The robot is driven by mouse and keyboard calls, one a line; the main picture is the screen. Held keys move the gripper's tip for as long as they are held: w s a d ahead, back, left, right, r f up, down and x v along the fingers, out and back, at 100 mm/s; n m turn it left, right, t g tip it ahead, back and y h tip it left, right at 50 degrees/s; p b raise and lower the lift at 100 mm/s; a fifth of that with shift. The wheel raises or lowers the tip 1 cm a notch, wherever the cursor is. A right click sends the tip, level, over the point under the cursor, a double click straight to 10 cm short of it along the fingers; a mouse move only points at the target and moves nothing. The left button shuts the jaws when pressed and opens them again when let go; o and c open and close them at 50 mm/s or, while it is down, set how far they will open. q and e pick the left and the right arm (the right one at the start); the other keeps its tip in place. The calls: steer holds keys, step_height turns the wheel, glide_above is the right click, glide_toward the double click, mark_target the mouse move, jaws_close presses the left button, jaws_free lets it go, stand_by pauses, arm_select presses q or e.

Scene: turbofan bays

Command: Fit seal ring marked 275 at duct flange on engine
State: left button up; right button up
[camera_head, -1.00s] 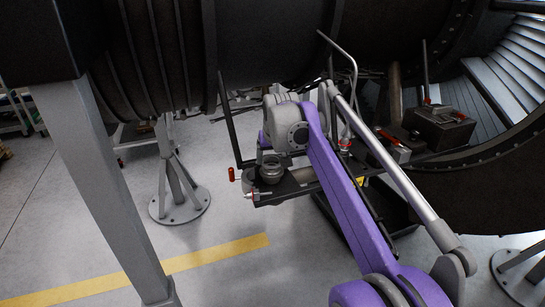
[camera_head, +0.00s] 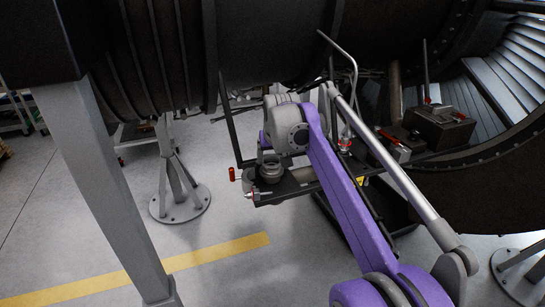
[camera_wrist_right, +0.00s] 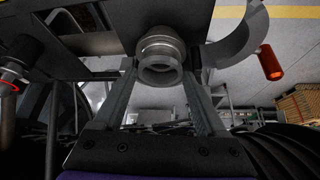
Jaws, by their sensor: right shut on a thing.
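My right gripper (camera_wrist_right: 160,76) shows in the right wrist view with a finger on each side of a grey, stepped, ring-shaped part (camera_wrist_right: 160,49), shut on it. The part's open round end faces the camera. In the head view a grey round part (camera_head: 270,169) shows at the left end of a dark tray (camera_head: 297,186), beside my purple right arm; the fingers are not clear there. I can read no 275 mark. The dark engine (camera_head: 270,45) spans the top of the head view. I cannot make out which of its edges is the duct flange. My left gripper is not in view.
A red handle (camera_head: 232,174) sticks out at the tray's left end. A dark box (camera_head: 438,126) with red-handled tools stands to the right. A grey post (camera_head: 105,190) and a stand (camera_head: 178,203) flank the left. Bare floor lies below the tray.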

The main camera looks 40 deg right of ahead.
steer(key=shift+f+b, duration=0.4)
steer(key=shift+f, duration=0.55)
stand_by(0.6)
steer(key=o, duration=1.5)
steer(key=v, duration=1.1)
steer(key=shift+f+p, duration=0.1)
steer(key=shift+p, duration=0.2)
